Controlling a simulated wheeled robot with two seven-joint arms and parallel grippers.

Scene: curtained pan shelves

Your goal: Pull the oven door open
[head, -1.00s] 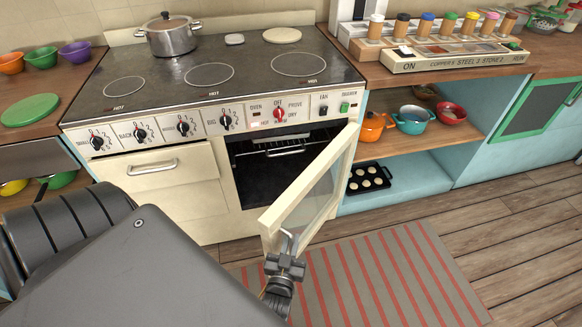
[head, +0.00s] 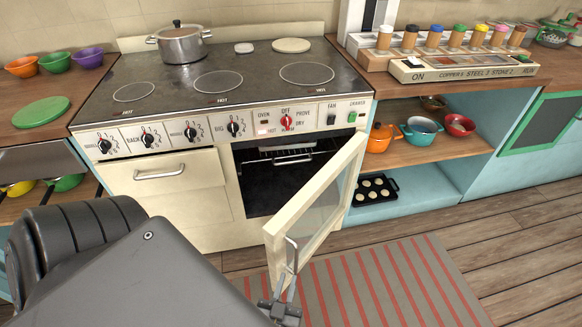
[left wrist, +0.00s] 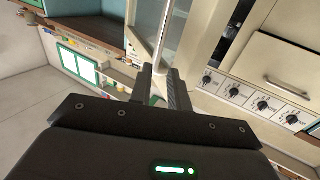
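The oven door (head: 318,205) is a cream frame with a glass pane. It is hinged at its right side and stands wide open, swung out towards me from the dark oven cavity (head: 265,185). Its metal bar handle (head: 292,255) is on the outer face near the free edge. My left gripper (head: 281,308) is at the lower end of this handle. In the left wrist view, the bar (left wrist: 163,40) runs down between the two fingers (left wrist: 157,84), which look closed around it. The exact contact is hidden. My right gripper is not in view.
The cooker top (head: 215,80) carries a lidded pot (head: 181,45). Right of the oven, open shelves hold an orange pot (head: 380,138), a teal pot (head: 421,131) and a muffin tray (head: 373,188). A striped mat (head: 385,285) lies on the floor before the oven.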

